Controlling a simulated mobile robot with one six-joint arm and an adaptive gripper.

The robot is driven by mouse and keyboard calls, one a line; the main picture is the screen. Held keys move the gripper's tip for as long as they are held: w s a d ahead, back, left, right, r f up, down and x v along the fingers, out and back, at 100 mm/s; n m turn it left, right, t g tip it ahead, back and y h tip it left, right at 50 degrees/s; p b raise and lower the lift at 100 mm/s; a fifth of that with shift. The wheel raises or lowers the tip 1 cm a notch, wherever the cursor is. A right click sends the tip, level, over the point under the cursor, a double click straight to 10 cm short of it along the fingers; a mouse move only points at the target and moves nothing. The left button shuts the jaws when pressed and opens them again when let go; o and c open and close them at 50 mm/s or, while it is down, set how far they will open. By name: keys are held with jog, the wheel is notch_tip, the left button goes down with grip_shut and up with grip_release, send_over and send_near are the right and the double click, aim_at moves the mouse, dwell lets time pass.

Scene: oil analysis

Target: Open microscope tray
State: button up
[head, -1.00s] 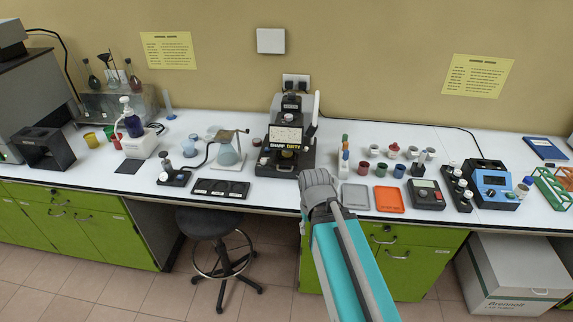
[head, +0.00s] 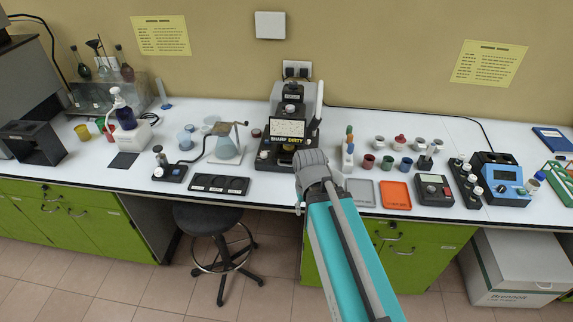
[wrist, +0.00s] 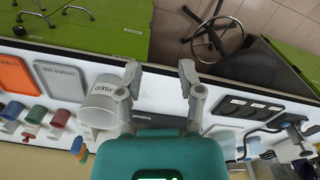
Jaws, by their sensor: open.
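The dark microscope (head: 279,151) stands upright on the bench, with a pale panel and a label reading "SHARP" and "DIRTY" on its front. Its tray cannot be told apart clearly from the base. My gripper (wrist: 160,71) is open and empty, its two fingers spread apart in the wrist view. In the head view my gripper's wrist end is just in front and to the right of the microscope base, and its fingertips are hidden. In the wrist view a dark flat part (wrist: 157,121), probably the microscope base, shows beyond the fingers.
A white cup marked "USED" (wrist: 101,101) is close beside one finger. Grey (head: 360,192) and orange (head: 396,195) trays lie right of my arm, with small coloured cups behind. A black slotted holder (head: 218,185) lies to the left. A stool (head: 207,222) stands below.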

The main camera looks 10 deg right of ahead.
jog(key=shift+f, duration=0.1)
jog(key=n+t+h+b, duration=1)
jog(key=n+t+b, duration=0.15)
jog(key=b, duration=0.95)
send_near(284, 165)
jog(key=s, duration=0.1)
jog(key=s+a+m, duration=0.1)
jog(key=shift+s+a+f, duration=0.2)
jog(key=shift+s, duration=0.2)
jog(key=shift+w+a+r+n+t, duration=0.1)
jog(key=shift+a+r+n+t, duration=0.15)
jog(key=shift+d, duration=0.1)
jog(key=b+x, duration=0.3)
jog(key=x, duration=1)
jog(key=shift+w+d, duration=0.25)
jog(key=shift+w, duration=0.05)
